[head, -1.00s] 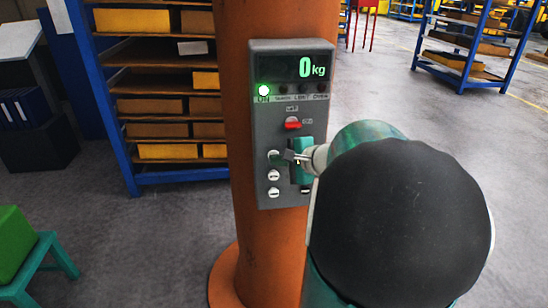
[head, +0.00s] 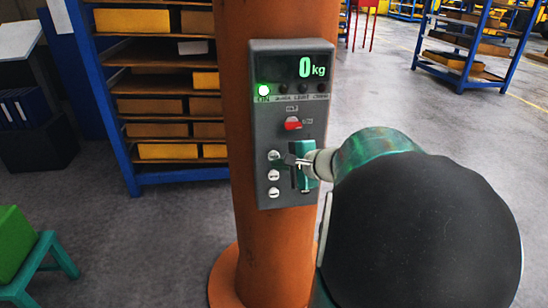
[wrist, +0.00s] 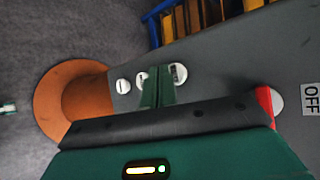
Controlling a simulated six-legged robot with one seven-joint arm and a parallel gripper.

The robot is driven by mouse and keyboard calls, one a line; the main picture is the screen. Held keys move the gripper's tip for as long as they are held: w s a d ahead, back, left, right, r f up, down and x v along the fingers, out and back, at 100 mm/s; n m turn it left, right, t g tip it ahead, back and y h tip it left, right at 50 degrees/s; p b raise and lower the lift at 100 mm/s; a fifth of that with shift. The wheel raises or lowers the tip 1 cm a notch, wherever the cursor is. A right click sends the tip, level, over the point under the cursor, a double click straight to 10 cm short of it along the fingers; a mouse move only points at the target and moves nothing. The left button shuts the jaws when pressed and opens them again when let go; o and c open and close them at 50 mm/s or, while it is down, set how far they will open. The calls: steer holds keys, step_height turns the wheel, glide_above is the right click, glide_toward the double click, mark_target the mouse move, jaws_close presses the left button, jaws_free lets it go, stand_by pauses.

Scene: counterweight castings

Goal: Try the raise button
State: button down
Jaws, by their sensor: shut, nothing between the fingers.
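A grey control panel (head: 265,110) is fixed to an orange column. Three white round buttons run down its lower left: top (head: 273,155), middle (head: 273,175) and bottom (head: 273,192). Their markings are too small to read, so I cannot tell which is raise. My gripper (head: 288,159) is shut and empty, its tips just right of the top button. In the wrist view the green fingers (wrist: 157,78) lie between the top button (wrist: 178,73) and the middle button (wrist: 142,78), partly covering the middle one. I cannot tell if they touch the panel.
The display (head: 311,67) reads 0 kg, and a green lamp (head: 264,90) is lit above "ON". A red switch (head: 292,124) sits above the buttons. A blue shelf rack (head: 125,170) stands behind on the left, a green stool (head: 45,245) at front left.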

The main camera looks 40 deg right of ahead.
steer(key=s+a, duration=0.1)
steer(key=s, duration=0.1)
steer(key=s+a, duration=0.1)
steer(key=s, duration=0.1)
steer(key=shift+a, duration=0.4)
